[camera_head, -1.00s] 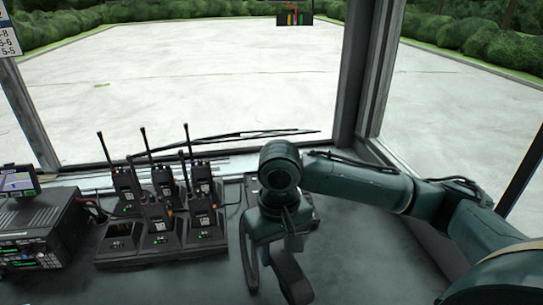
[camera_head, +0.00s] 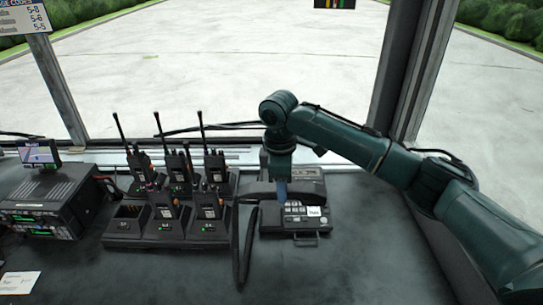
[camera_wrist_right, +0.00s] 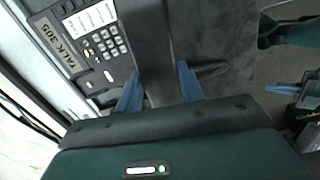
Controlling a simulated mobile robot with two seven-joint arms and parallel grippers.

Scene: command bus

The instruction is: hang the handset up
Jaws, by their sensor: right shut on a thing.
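The phone base (camera_head: 295,222) is a dark unit with a keypad and white label on the desk, right of the radio charger. The right wrist view shows its keypad (camera_wrist_right: 105,45). My right gripper (camera_head: 281,188) is shut on the dark handset (camera_head: 309,191), which lies crosswise over the base. In the right wrist view the handset (camera_wrist_right: 160,45) passes between the blue fingers. I cannot tell whether it rests in its cradle or is just above it. A black cord (camera_head: 243,250) hangs at the base's left. Part of my left gripper (camera_wrist_right: 290,90) shows at the right edge of the wrist view.
A charger (camera_head: 150,240) with several upright radios stands left of the phone base. A radio unit (camera_head: 45,205) with a small screen is at the far left. The windshield sill runs behind. The desk in front and right of the phone is clear.

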